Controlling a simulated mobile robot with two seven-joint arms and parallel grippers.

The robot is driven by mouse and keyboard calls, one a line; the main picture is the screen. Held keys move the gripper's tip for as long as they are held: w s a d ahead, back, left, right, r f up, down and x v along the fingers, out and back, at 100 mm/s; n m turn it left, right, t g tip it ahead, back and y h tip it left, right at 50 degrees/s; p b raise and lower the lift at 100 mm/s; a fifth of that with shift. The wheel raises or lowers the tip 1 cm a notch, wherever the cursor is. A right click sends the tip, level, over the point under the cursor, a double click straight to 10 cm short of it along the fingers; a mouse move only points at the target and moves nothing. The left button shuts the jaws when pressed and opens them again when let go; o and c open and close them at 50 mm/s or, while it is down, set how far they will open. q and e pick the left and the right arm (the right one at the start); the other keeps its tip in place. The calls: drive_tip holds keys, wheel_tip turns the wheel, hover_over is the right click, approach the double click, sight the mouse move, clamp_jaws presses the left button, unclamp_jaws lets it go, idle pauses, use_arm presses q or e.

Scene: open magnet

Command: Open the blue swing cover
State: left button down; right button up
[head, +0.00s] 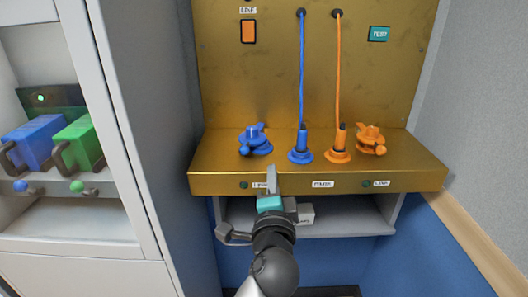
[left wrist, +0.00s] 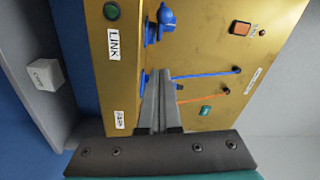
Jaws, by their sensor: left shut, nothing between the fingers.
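The blue swing cover (head: 255,141) sits on the left of the gold shelf (head: 215,176) in the head view, over what looks like a round base. It also shows in the left wrist view (left wrist: 166,18). My left gripper (head: 271,178) is in front of the shelf's front edge, below and slightly right of the blue cover, apart from it. Its fingers (left wrist: 158,85) are together and empty. A blue plug (head: 301,147) with a blue cable stands right of the cover. My right gripper is not in view.
An orange plug (head: 337,148) and an orange swing cover (head: 371,139) stand further right on the shelf. A white block (head: 307,213) lies on the lower shelf below. A white cabinet with a blue box (head: 35,142) and a green box (head: 80,145) is at left.

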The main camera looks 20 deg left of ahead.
sight(255, 165)
use_arm(q)
drive_tip(key=x, duration=0.6)
drive_tip(key=r+b+x, duration=0.1)
drive_tip(key=x, duration=0.3)
drive_tip(key=shift+a, duration=0.15)
drive_tip(key=s+a, duration=0.2)
drive_tip(key=shift+s+a+f, duration=0.1)
drive_tip(key=shift+a+f, duration=0.15)
drive_tip(key=shift+a, duration=0.1)
drive_tip(key=shift+s+a+f, duration=0.1)
drive_tip(key=shift+s+a, duration=0.05)
drive_tip(key=shift+a, duration=0.05)
